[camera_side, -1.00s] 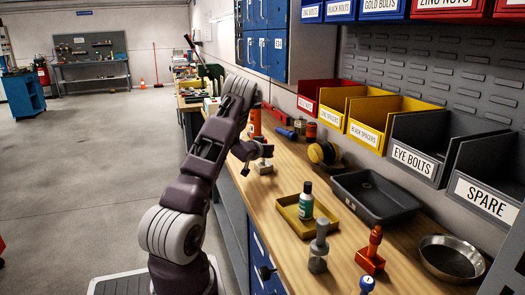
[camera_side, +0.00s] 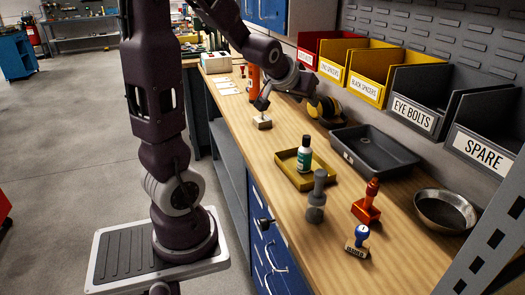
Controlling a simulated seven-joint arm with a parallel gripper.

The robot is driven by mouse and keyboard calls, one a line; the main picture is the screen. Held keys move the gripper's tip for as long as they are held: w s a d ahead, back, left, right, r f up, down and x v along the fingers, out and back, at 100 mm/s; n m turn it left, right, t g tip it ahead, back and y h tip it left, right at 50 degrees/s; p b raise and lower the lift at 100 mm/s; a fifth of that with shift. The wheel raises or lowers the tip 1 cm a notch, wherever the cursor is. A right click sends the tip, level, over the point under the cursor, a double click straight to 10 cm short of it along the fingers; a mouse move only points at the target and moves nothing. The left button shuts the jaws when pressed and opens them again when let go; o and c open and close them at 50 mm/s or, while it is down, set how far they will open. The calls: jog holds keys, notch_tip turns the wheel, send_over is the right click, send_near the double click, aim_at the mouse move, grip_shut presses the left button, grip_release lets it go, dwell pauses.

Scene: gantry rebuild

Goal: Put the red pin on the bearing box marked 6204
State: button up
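A red-orange upright piece (camera_side: 367,203) with a knob and a wide base stands on the bench at the lower right; I cannot tell whether it is the red pin. A small red thing (camera_side: 242,71) stands at the far end, too small to make out. A white box (camera_side: 215,63) sits there too; I can read no 6204 marking on it. My gripper (camera_side: 262,101) points down over a pale block (camera_side: 262,122) on the bench's left side. It is small and dark here, so its opening and any contact with the block are unclear.
A grey upright piece (camera_side: 316,200) and a blue-knobbed stamp (camera_side: 357,241) stand near the front. A yellow tray (camera_side: 290,172) holds a green bottle (camera_side: 304,154). A grey tray (camera_side: 375,150) and metal bowl (camera_side: 446,210) lie right. Labelled bins (camera_side: 418,112) line the wall.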

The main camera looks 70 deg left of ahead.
jog(key=s+d+r+m+h, duration=0.2)
jog(key=s+d+h, duration=0.15)
jog(key=d, duration=0.75)
jog(key=s+d+f+m+g+h, duration=0.1)
jog(key=s+d+m, duration=0.4)
jog(key=s+d, duration=0.8)
jog(key=s+g+h, duration=0.1)
jog(key=s, duration=0.2)
jog(key=shift+s+d+f+g, duration=0.15)
jog(key=shift+d+f+g, duration=0.05)
jog(key=shift+d+g, duration=0.1)
jog(key=shift+h, duration=0.25)
